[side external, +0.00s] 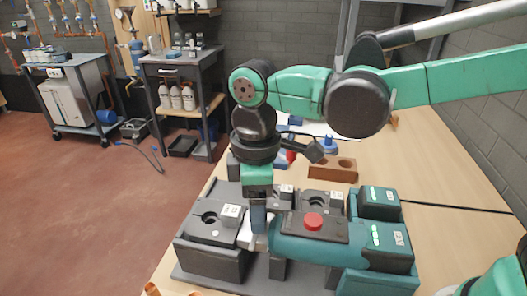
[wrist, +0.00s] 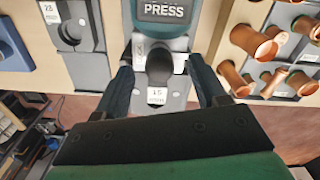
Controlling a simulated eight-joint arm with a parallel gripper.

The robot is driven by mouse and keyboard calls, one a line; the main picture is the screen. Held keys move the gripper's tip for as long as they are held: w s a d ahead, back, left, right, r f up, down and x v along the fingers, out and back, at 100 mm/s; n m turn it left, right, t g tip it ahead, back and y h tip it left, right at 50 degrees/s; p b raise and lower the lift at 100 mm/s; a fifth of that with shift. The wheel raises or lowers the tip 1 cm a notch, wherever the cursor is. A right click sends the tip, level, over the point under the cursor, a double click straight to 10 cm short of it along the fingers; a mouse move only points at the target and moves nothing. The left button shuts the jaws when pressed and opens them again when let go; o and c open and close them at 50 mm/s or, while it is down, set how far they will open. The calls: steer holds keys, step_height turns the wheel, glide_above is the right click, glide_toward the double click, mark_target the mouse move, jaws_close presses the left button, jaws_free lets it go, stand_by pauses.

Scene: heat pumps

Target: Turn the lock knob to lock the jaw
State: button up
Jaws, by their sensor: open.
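The teal press tool (side external: 315,246) lies on a dark grey stand, with a red button (side external: 313,221) near it; its end marked PRESS (wrist: 165,12) is at the top of the wrist view. My gripper (side external: 258,229) points down at the tool's jaw end. In the wrist view my gripper (wrist: 161,72) is open, one finger either side of the knob, with visible gaps. Contact cannot be told. In the side view the knob is hidden by my gripper.
Dark jaw holders (side external: 212,226) with labelled blocks stand left of and behind the tool. Copper fittings (wrist: 254,42) stand in a rack at the wrist view's right. A charger with green lights (side external: 379,203) stands at the right. The wooden bench (side external: 440,160) is mostly clear beyond it.

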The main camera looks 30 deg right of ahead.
steer(key=shift+f, duration=0.25)
jaws_close()
steer(key=m, duration=0.4)
steer(key=shift+m, duration=2.2)
